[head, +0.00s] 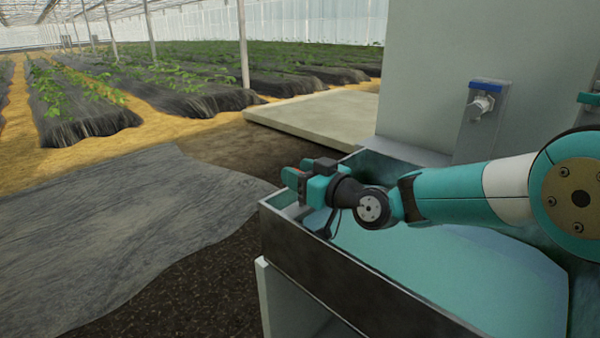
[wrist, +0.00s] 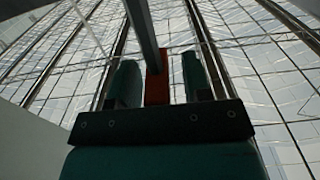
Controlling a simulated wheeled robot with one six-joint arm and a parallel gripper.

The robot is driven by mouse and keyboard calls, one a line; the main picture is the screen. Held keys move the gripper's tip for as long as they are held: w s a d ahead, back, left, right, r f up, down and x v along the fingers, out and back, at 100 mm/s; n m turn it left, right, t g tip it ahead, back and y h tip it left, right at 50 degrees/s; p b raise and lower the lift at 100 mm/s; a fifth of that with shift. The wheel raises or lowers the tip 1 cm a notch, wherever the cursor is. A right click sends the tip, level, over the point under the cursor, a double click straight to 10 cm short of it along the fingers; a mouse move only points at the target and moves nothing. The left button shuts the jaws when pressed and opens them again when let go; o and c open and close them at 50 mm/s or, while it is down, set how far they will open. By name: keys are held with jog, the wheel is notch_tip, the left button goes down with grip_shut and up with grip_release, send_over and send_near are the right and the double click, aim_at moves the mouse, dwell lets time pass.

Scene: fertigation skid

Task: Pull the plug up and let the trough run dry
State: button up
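The trough (head: 340,285) is a long open metal basin holding blue-green water (head: 440,265). My gripper (head: 304,180) is over its far left corner, pointing left. In the wrist view, the two teal fingers stand apart with a red-brown piece (wrist: 157,86) between them. A gap shows between this piece and the right finger. A grey bar (wrist: 143,35) runs from the top of the picture to the red-brown piece. It may be the plug's handle and stem, but I cannot tell. The plug's seat is hidden by my gripper and the trough wall.
A grey cabinet wall (head: 450,70) rises behind the trough. A blue-topped tap (head: 482,100) sits on a grey post beside it. A pale slab (head: 315,115) lies behind. Dark ground sheeting (head: 130,230) and open floor lie left of the trough.

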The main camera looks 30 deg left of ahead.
grip_shut()
jog(key=shift+r+p, duration=0.55)
jog(key=shift+r, duration=1.85)
jog(key=shift+o, duration=0.3)
grip_release()
jog(key=shift+d+f, duration=0.1)
jog(key=b+v, duration=0.3)
jog(key=v, duration=1.4)
jog(key=shift+b, duration=0.35)
jog(key=shift+d, duration=0.2)
